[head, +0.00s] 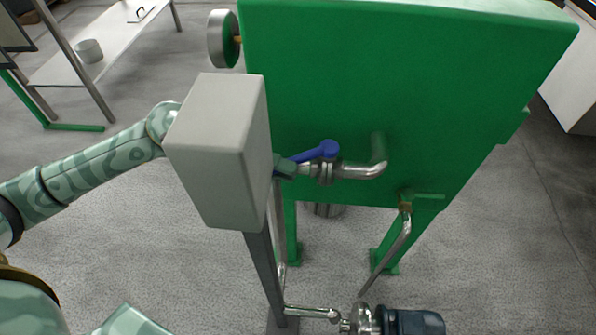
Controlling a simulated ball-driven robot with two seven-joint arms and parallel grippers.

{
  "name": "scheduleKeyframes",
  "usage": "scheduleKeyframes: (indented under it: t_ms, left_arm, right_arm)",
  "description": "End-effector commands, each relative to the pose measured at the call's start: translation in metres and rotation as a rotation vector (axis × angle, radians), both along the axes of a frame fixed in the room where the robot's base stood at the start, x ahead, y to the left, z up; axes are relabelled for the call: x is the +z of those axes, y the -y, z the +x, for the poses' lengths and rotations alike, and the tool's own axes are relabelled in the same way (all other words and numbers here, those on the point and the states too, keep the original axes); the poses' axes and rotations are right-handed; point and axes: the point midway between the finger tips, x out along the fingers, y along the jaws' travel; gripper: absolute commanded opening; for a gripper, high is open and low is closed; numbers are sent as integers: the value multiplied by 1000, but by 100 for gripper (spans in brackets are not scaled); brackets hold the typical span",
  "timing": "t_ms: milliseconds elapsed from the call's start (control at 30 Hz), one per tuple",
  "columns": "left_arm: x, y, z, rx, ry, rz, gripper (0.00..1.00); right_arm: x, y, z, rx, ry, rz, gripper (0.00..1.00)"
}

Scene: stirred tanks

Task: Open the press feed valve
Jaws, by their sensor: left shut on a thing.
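The press feed valve (325,172) sits in a steel pipe on the near side of the green press. Its blue lever handle (312,154) points left from its round hub. My left arm comes in from the left and passes behind the grey box. Only the tip of my left gripper (284,167) shows past the box's right edge, at the left end of the blue handle. It is shut on the handle; the box hides the rest of the gripper. My right gripper is not in view.
The grey box (215,150) on a dark post (264,270) stands close in front of the valve. The green press (400,90) fills the back. A pump motor (412,322) and pipes are low in front. A white table (110,40) is at the upper left. Open floor lies left of the post.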

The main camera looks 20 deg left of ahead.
Motion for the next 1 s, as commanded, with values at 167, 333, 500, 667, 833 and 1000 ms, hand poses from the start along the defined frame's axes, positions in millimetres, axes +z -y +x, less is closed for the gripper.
scheduleKeyframes:
  t_ms: [167, 333, 500, 667, 833, 1000]
  left_arm:
    - [-2, -4, -1, -5, -3, 2, 0]
    - [-2, -4, -1, -5, -3, 3, 22]
    - [-1, -4, -1, -4, -2, 2, 36]
    - [-1, -4, -1, -5, -1, 2, 36]
    - [0, -5, -1, -4, -2, 2, 36]
    - [3, -26, -3, -2, -4, 5, 36]
  right_arm:
    - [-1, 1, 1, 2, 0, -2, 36]
    - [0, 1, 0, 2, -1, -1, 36]
    - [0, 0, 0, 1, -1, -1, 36]
    - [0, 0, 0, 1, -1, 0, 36]
    - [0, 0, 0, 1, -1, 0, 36]
    - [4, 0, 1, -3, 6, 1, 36]
